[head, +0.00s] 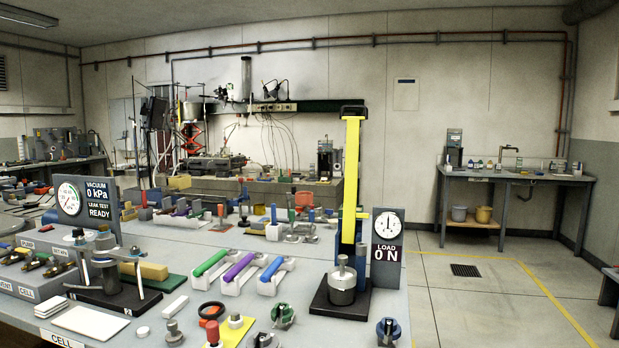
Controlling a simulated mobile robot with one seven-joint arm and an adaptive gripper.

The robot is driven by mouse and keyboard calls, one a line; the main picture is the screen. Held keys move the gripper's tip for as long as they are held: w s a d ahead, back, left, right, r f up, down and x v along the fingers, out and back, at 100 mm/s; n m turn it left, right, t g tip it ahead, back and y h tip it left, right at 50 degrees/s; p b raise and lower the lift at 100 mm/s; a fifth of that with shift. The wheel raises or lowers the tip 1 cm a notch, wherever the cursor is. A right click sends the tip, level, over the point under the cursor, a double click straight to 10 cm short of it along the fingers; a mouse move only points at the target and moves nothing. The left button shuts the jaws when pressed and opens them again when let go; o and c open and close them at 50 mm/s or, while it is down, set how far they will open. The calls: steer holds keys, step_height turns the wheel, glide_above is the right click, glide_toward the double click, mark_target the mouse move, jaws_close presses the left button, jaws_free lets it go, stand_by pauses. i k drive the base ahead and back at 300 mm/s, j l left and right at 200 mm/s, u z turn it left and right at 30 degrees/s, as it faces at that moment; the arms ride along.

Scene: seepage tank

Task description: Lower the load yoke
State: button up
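The load yoke appears to be the tall yellow upright (351,175) with a black cap (352,110) at its top. Which part of the stand slides cannot be told. The load dial panel (388,238) beside it reads "LOAD 0 N". My gripper is not in view.
Three slotted holders with green, purple and blue handles (243,272) lie left of the stand. A vacuum panel (84,202) reads 0 kPa and "LEAK TEST READY". A clamped cell (103,272) stands at the left. Several knobbed fittings line the front. Open floor lies to the right.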

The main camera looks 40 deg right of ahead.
mark_target(353, 137)
steer(key=l+z, duration=0.4)
steer(key=l, duration=1.65)
